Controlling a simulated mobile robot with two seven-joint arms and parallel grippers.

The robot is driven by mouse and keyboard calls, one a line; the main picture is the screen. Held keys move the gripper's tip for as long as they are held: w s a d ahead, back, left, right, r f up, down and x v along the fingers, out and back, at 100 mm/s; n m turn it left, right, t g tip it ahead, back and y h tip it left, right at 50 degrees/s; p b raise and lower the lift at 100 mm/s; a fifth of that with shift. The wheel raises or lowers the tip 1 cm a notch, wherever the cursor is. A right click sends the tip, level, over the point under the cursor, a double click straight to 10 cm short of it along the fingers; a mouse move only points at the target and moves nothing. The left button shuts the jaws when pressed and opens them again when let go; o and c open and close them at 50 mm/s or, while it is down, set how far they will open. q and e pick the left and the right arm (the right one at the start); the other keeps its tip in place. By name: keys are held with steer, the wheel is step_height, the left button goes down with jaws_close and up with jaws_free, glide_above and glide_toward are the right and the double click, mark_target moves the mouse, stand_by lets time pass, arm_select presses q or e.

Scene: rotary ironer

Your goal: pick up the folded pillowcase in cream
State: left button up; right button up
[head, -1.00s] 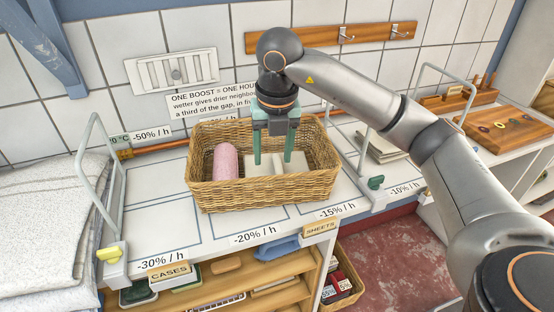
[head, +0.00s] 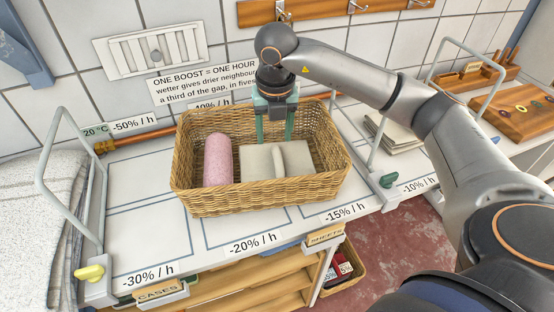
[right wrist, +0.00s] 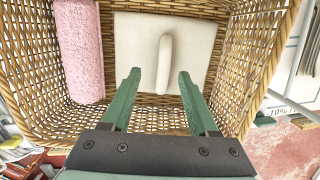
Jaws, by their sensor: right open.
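The folded cream pillowcase (head: 256,162) lies flat in a wicker basket (head: 262,198), with a raised ridge standing up along its middle. It also shows in the right wrist view (right wrist: 140,50), its ridge just beyond the gap between my fingertips. My right gripper (head: 275,138) points down inside the back part of the basket, behind the pillowcase. It is open and empty; the right wrist view shows its two green fingers (right wrist: 158,76) apart, with no cloth between them. My left gripper is not in view.
A pink rolled towel (head: 218,160) lies left of the pillowcase in the basket. The basket walls surround my fingers. Wire hoops (head: 68,180) rise from the shelf at both sides. A pale cloth stack (head: 393,135) lies to the right. The shelf left of the basket is clear.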

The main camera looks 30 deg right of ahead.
mark_target(277, 153)
steer(key=shift+w+d+f+p, duration=0.1)
steer(key=shift+d+f+p, duration=0.05)
steer(key=shift+f, duration=0.9)
steer(key=shift+w+d+f+p, duration=0.1)
steer(key=shift+d+f, duration=0.1)
steer(key=shift+f, duration=0.85)
steer(key=shift+w+d+f+p, duration=0.1)
steer(key=shift+d+f+p, duration=0.05)
steer(key=shift+f, duration=0.9)
steer(key=shift+c, duration=0.2)
jaws_close()
